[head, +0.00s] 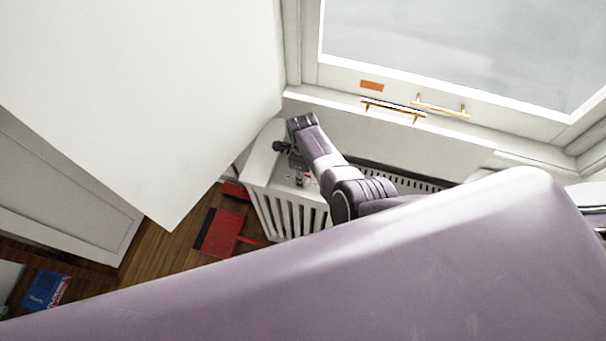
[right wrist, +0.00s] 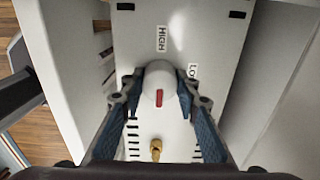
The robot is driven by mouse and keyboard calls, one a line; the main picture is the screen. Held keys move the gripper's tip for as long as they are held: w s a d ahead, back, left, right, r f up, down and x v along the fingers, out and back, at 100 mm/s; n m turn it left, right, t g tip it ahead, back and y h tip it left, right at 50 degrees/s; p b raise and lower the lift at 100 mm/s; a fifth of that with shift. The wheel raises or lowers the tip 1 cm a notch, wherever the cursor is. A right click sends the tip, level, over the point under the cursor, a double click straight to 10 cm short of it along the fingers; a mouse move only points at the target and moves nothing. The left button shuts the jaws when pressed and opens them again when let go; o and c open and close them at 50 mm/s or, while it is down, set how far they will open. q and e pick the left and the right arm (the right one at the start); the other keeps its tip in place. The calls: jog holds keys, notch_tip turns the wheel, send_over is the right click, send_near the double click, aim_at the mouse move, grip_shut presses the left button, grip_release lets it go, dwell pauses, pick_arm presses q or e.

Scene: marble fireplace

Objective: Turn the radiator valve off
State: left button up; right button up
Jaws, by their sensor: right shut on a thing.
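The radiator valve knob (right wrist: 157,78) is white and round, with a red mark on it, in the right wrist view. The red mark points toward the bottom of that picture. My right gripper (right wrist: 159,84) is shut on the knob, one finger on each side. In the head view my right arm reaches down to the white slatted radiator (head: 284,208), and the knob is too small to make out. My left gripper is not in view.
A brass fitting (right wrist: 156,149) stands near the knob. A large white panel (head: 140,90) fills the upper left. A window sill with brass handles (head: 440,107) is above the radiator. A red book (head: 225,232) and a blue box (head: 46,290) lie on the wood floor.

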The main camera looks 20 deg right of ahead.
dwell(0.4)
jog(key=o, duration=1.2)
jog(key=shift+c, duration=0.2)
